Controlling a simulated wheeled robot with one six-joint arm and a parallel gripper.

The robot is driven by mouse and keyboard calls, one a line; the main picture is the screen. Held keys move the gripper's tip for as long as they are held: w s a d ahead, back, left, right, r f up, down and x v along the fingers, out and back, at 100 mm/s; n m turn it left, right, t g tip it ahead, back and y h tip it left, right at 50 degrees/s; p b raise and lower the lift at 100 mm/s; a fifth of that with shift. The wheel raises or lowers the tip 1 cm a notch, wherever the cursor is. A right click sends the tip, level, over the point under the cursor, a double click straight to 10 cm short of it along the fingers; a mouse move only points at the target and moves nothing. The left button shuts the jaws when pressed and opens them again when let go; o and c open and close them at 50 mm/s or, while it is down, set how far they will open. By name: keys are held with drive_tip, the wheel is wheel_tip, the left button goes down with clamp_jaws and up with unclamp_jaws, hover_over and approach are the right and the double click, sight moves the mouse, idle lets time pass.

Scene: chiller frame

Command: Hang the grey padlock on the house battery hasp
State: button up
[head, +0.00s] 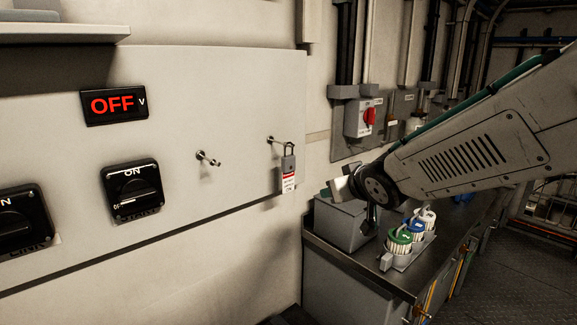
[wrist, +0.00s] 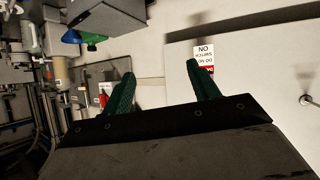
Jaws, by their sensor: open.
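The grey padlock (head: 289,164) hangs by its shackle from the right-hand peg (head: 271,140) on the pale panel, with a red and white tag (head: 289,183) below it. In the wrist view the tag (wrist: 204,56) appears upside down beside the right finger's tip; the padlock body is hidden there. My gripper (wrist: 161,70) is open, its two green fingers apart with nothing between them. In the head view it is right of the padlock, apart from it. Two black rotary switches (head: 131,190) (head: 22,218) are on the panel; I cannot tell which is the house battery's.
A second peg (head: 208,158) on the panel is empty. A lit OFF display (head: 114,105) is above the switches. A counter (head: 335,258) on the right carries a grey box (head: 345,222) and several coloured-cap containers (head: 400,240) under my arm. A red-handled switch box (head: 364,117) is behind.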

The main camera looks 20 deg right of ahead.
sight(291, 163)
drive_tip(key=w+a+n+t+y, duration=0.1)
drive_tip(key=w+a+y, duration=0.1)
drive_tip(key=w, duration=0.3)
drive_tip(key=w+a+r+n+t+y, duration=0.1)
drive_tip(key=w+a+t+y, duration=0.1)
drive_tip(key=w+a+y, duration=0.1)
drive_tip(key=w+a+r+n+t+y, duration=0.1)
drive_tip(key=w+a+n+y, duration=0.1)
drive_tip(key=w, duration=0.4)
drive_tip(key=shift+w+a+r+t+y, duration=0.1)
drive_tip(key=shift+w+a+t+y, duration=0.25)
drive_tip(key=shift+a+y, duration=0.15)
drive_tip(key=c, duration=1.2)
